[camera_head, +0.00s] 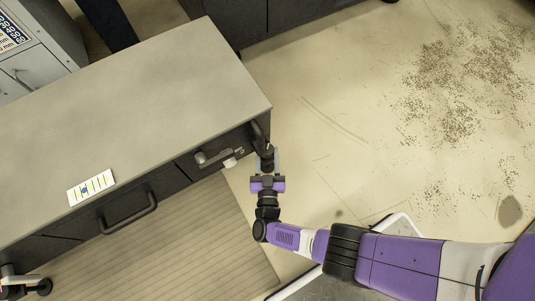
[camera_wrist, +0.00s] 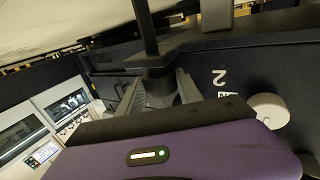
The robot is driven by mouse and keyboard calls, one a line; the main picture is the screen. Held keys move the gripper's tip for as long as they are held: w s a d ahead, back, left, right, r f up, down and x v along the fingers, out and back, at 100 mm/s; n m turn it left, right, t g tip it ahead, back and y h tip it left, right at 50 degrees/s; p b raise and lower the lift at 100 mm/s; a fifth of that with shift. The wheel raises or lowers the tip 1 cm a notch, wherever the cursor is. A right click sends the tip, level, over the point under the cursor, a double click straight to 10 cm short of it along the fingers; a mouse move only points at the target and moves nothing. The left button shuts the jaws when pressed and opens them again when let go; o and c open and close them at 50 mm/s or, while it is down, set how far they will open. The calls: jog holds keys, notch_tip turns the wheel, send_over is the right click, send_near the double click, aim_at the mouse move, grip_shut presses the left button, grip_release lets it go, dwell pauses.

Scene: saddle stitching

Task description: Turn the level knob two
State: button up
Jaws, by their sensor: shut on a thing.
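My gripper (camera_head: 266,158) is at the right end of the grey-topped cabinet, beside its dark end face. In the wrist view its two grey fingers (camera_wrist: 160,92) stand on either side of a dark round knob (camera_wrist: 157,76) and are shut on it. The knob is below a dark bracket with a black rod (camera_wrist: 145,28) rising from it. The fingertips and the knob's lower part are partly hidden by my gripper's body. The knob's turn angle cannot be told.
A white round knob (camera_wrist: 268,110) sticks out right of the "2". The cabinet top (camera_head: 150,90) carries a white card with stripes (camera_head: 91,187). Open floor (camera_head: 340,110) lies to the right.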

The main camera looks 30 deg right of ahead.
dwell(0.3)
jog(key=o, duration=1.4)
jog(key=shift+c, duration=0.2)
jog(key=shift+s, duration=0.1)
jog(key=v, duration=0.7)
jog(key=shift+s+a, duration=0.2)
jog(key=shift+s, duration=0.05)
jog(key=shift+s, duration=0.1)
